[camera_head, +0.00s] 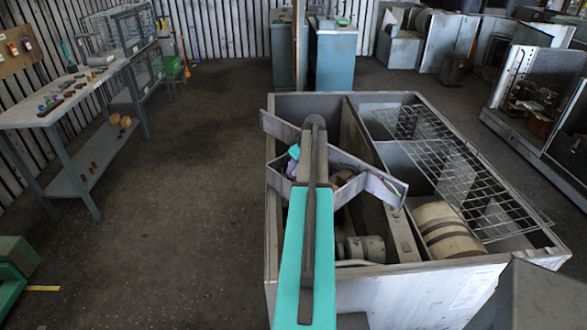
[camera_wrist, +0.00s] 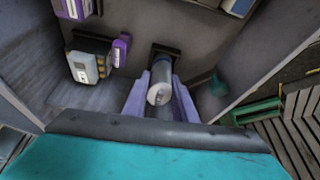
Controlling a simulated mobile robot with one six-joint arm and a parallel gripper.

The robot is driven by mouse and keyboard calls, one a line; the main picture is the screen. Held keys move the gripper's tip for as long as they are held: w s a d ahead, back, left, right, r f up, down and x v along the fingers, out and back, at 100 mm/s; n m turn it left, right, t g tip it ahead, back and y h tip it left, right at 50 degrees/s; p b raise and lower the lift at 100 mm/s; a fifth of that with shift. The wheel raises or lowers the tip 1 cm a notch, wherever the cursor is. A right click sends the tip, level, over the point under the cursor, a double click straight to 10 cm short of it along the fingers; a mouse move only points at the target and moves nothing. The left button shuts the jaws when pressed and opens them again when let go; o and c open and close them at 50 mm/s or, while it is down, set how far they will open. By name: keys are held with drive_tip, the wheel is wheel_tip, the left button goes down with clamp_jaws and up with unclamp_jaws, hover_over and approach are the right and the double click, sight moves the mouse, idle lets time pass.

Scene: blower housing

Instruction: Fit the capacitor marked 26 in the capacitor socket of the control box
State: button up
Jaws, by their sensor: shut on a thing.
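In the wrist view my gripper (camera_wrist: 160,84) is shut on a pale grey cylindrical capacitor (camera_wrist: 159,94), with a purple finger on each side. I cannot read a number on it. The capacitor's far end is close to a dark socket-like holder (camera_wrist: 166,52) on the wall of the control box (camera_wrist: 140,22). I cannot tell whether it touches the holder or sits in it. In the head view my teal arm reaches over the blower housing (camera_head: 385,290) and hides most of the gripper and the capacitor.
In the wrist view a grey module (camera_wrist: 87,66) and a purple block (camera_wrist: 121,48) sit left of the holder. In the head view a wire grille (camera_head: 440,160) and a cream drum (camera_head: 447,230) lie to the right. A workbench (camera_head: 70,95) stands left, beyond open floor.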

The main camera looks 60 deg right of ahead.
drive_tip(key=shift+f, duration=0.25)
drive_tip(key=o, duration=0.9)
drive_tip(key=shift+o, duration=0.2)
drive_tip(key=shift+r, duration=0.1)
drive_tip(key=b+v, duration=0.4)
drive_tip(key=v, duration=0.9)
drive_tip(key=shift+r, duration=0.3)
drive_tip(key=shift+s, duration=0.1)
